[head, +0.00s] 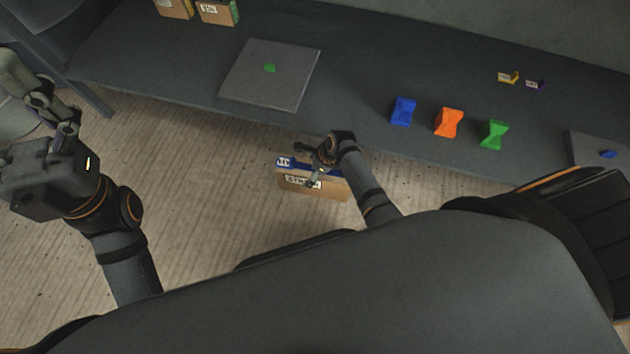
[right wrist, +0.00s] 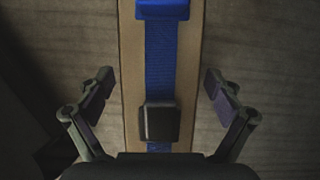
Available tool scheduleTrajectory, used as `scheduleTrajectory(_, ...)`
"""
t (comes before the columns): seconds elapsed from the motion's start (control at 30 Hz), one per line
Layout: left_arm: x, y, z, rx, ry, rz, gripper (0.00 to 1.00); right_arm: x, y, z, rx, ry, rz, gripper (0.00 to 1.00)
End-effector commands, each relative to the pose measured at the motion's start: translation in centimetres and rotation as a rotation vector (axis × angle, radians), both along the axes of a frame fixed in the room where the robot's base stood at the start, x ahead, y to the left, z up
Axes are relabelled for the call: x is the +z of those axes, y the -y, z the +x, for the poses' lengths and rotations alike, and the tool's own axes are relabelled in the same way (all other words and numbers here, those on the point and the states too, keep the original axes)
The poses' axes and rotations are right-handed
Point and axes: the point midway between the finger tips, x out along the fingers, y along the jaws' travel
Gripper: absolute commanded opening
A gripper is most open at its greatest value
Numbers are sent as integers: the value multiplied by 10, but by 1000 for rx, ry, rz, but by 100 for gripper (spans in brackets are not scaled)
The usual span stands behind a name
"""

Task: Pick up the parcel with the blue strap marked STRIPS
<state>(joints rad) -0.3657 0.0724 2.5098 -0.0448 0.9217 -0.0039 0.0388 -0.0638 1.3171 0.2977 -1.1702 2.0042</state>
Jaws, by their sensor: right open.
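The parcel (head: 326,191) is a brown box on the floor in front of the low table, with a blue strap (head: 297,163) along its top and a white label on its side, partly covered by my right gripper. In the right wrist view the parcel (right wrist: 132,90) runs up the middle, with the blue strap (right wrist: 161,65) and a dark buckle (right wrist: 160,123). My right gripper (right wrist: 160,85) is open, one finger on each side of the parcel, with gaps between. In the head view it is over the parcel (head: 317,170). My left gripper (head: 68,128) is far left, away from the parcel.
The low dark table (head: 365,80) holds a grey plate (head: 245,88) with a green piece, a blue block (head: 403,111), an orange block (head: 449,122) and a green block (head: 494,134). Two cartons (head: 217,13) stand at the back left. Floor left of the parcel is clear.

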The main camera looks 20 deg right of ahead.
Motion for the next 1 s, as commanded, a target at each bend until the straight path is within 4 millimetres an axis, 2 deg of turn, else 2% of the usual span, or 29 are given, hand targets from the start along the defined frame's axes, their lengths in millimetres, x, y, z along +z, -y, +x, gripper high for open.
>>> scheduleTrajectory(0.2,1,0,0,1,0,0,92,0,0,0,0,0,0,92)
scheduleTrajectory(0.87,1,0,0,1,1,-1,92,0,0,0,0,0,0,3)
scheduleTrajectory(1.0,1,0,0,1,1,-1,92,1,0,0,0,2,1,2)
